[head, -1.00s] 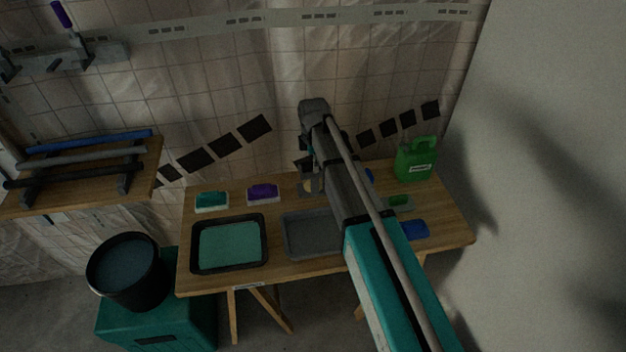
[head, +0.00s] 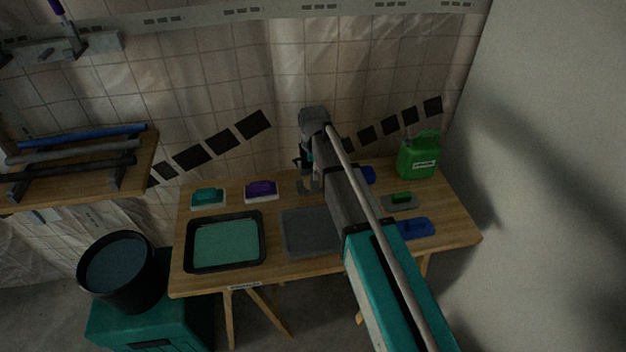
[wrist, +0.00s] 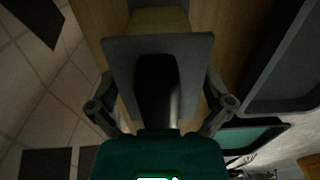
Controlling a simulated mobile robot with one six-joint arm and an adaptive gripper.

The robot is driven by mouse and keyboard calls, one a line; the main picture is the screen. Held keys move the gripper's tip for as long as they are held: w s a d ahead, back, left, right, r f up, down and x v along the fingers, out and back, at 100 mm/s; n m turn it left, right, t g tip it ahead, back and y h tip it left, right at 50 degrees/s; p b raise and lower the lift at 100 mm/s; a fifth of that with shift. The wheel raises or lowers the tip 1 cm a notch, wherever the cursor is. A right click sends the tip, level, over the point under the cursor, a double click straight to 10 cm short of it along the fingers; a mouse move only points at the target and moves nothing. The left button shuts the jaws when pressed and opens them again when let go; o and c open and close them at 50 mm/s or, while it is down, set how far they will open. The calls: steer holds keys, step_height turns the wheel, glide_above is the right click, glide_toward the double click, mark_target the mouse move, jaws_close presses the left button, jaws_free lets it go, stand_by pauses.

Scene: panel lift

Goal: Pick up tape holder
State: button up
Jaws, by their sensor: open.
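A grey plate (wrist: 118,65) with a dark rounded handle (wrist: 157,80) fills the middle of the wrist view. A tan block shows just beyond the plate. I cannot tell for sure whether this piece is the tape holder. My gripper (wrist: 160,105) is open, with one finger on each side of the handle and gaps showing on both sides. In the head view my gripper (head: 304,170) hangs over the back middle of the table, and a small grey piece (head: 307,189) lies below it, partly hidden by my arm.
The wooden table (head: 275,206) also holds a teal-handled float (head: 208,197), a purple-handled float (head: 261,190), a black tray (head: 188,251), a grey tray (head: 306,232), a green-handled float (head: 401,201), a blue piece (head: 416,229) and a green canister (head: 419,157). The tiled wall is close behind.

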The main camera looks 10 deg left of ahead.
steer(key=shift+f, duration=0.15)
stand_by(0.5)
steer(key=c, duration=0.9)
steer(key=shift+r+p, duration=1.3)
steer(key=shift+r, duration=0.05)
steer(key=s+d+r+p, duration=0.1)
steer(key=s+r+p, duration=0.2)
steer(key=s, duration=0.1)
steer(key=s+d+r+p, duration=0.2)
steer(key=s+r+p, duration=0.2)
steer(key=s+d+r+p, duration=0.1)
steer(key=s+r+p, duration=0.2)
steer(key=s, duration=0.2)
steer(key=shift+s+d+r, duration=0.1)
steer(key=shift+d+r, duration=0.05)
steer(key=shift+d, duration=0.25)
